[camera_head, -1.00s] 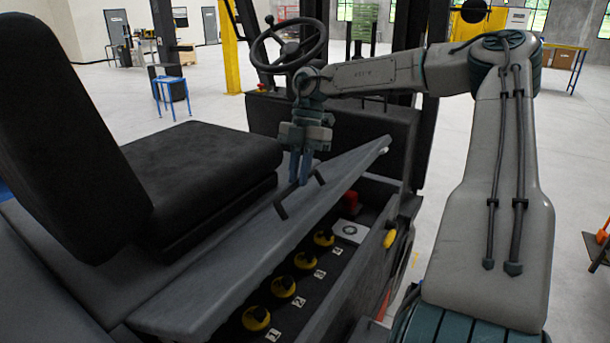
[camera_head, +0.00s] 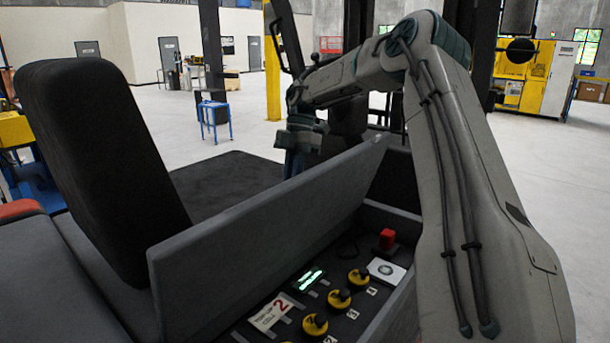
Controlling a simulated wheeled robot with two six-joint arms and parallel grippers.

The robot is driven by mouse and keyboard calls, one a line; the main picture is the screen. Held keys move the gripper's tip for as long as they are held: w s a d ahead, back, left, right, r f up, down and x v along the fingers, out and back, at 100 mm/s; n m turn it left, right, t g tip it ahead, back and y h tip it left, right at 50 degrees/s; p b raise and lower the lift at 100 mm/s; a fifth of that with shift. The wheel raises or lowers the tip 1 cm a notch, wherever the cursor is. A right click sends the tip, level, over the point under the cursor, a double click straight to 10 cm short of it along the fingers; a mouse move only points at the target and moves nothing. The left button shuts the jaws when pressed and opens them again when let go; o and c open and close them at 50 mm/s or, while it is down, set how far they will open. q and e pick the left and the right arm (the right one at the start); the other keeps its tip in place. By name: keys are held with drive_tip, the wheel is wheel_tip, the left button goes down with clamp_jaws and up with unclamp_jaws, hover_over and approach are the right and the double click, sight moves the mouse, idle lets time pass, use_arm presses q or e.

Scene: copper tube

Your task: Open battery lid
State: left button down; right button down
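The grey battery lid (camera_head: 270,245) is tilted up steeply. Its inner side faces me and the compartment below it is open. My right gripper (camera_head: 293,164) hangs from the arm that comes in from the right. It is just behind the lid's upper edge, on the outer side. The lid hides its fingertips and the lid's handle, so I cannot tell whether it grips anything. My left gripper is not in view.
The open compartment holds several yellow-and-black knobs (camera_head: 339,298), a red block (camera_head: 387,239), a white plate (camera_head: 387,270) and a lit green display (camera_head: 309,279). A black seat (camera_head: 105,170) stands left of the lid. Open floor lies beyond.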

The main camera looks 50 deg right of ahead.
drive_tip(key=shift+w+a+f+g+p, duration=0.1)
drive_tip(key=shift+w+f+g+p, duration=0.15)
drive_tip(key=shift+w, duration=0.2)
drive_tip(key=shift+w+a+f+g+p, duration=0.1)
drive_tip(key=shift+w+f+g+p, duration=0.15)
drive_tip(key=shift+w, duration=0.15)
